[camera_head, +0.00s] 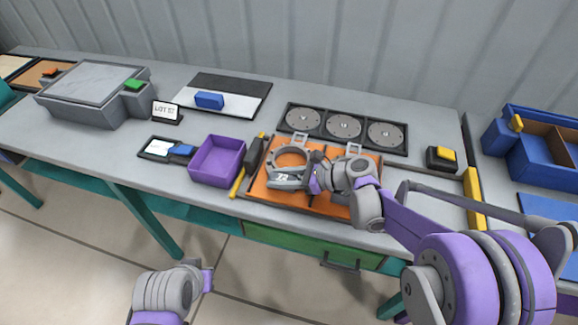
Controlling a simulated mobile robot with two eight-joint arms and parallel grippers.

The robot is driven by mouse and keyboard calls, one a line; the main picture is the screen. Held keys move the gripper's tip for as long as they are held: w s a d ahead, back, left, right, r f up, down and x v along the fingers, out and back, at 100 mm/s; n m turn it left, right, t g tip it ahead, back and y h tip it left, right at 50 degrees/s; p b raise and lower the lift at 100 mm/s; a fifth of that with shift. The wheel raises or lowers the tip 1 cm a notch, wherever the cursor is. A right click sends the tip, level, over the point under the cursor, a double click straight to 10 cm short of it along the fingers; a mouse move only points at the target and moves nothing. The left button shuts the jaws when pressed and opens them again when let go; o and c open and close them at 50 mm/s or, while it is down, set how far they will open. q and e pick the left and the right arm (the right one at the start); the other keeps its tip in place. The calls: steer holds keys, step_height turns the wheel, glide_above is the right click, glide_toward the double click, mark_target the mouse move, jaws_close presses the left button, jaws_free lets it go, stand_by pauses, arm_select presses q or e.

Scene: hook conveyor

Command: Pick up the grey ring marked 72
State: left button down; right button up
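The grey ring marked 72 (274,162) lies on the orange board (262,201) in the middle of the table, its number tab facing the front. My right gripper (312,177) is low over the board, right beside the ring's front right side. It appears to touch or nearly touch the ring, but its fingertips are partly hidden, so I cannot tell whether they are open or closed on it. My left gripper (207,281) is in front of the table at the bottom, away from the ring, and its fingers do not show clearly.
A purple bin (218,160) and a yellow bar stand left of the board. A black tray (345,126) with three grey discs lies behind it. A yellow-topped box (441,158) is at right. The grey table front left is clear.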

jaws_close()
